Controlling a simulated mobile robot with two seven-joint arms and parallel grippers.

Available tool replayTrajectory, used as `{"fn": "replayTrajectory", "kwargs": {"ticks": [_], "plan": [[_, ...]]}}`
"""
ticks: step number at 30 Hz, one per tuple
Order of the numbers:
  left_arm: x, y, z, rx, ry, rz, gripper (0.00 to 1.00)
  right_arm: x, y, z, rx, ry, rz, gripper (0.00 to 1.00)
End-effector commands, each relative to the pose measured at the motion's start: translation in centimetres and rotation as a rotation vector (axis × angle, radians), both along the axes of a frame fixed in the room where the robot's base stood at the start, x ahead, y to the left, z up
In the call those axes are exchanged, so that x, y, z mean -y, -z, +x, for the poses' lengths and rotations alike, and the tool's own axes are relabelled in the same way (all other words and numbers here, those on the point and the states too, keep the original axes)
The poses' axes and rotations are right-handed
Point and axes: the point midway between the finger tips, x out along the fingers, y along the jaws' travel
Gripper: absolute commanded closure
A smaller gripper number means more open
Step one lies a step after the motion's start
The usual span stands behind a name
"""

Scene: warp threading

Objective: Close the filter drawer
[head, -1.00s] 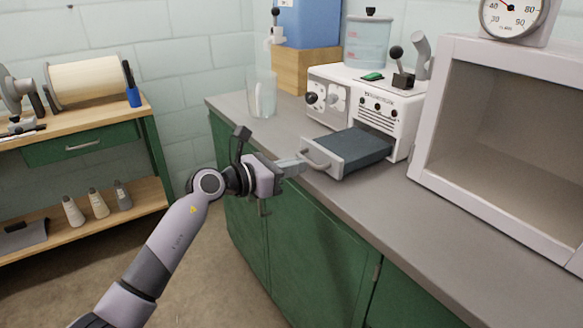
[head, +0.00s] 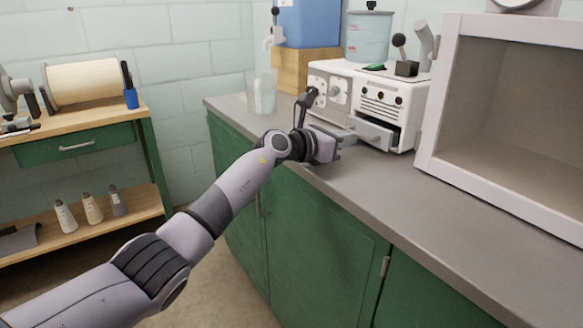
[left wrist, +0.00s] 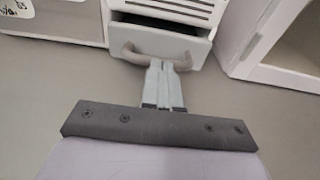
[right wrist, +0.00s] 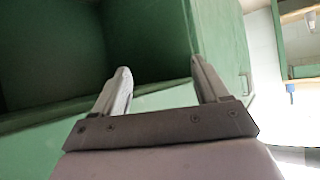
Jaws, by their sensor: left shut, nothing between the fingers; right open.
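The filter drawer (head: 371,133) is in the lower front of the white machine (head: 392,88) on the grey counter. It stands out only a little, with a dark gap above its front. In the left wrist view the drawer front (left wrist: 160,41) carries a curved grey handle (left wrist: 131,54). My left gripper (head: 349,137) is shut and empty, its fingertips at the handle in the left wrist view (left wrist: 164,66). Whether they touch the drawer front is hard to tell. My right gripper (right wrist: 160,78) is open and empty, with a green cabinet beyond it.
A white open-fronted box (head: 500,110) stands on the counter right of the machine. A clear jar (head: 262,94) stands to its left. The grey counter (head: 400,195) in front is clear. Green cabinets (head: 320,235) are below.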

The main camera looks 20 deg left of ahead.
Motion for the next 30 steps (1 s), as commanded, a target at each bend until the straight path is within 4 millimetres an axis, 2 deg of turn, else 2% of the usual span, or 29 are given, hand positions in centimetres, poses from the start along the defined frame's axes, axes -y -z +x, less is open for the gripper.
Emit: {"fn": "replayTrajectory", "kwargs": {"ticks": [9, 30], "plan": [[1.3, 0.2, 1.5, -0.001, 0.001, 0.0, 1.0, -1.9, -0.9, 1.0, 0.06, -0.045, 0.012, 0.26], [1.4, -0.5, 1.8, 0.008, -0.002, -0.003, 1.0, -2.1, -1.7, 1.4, 0.078, -0.05, 0.012, 0.26]]}}
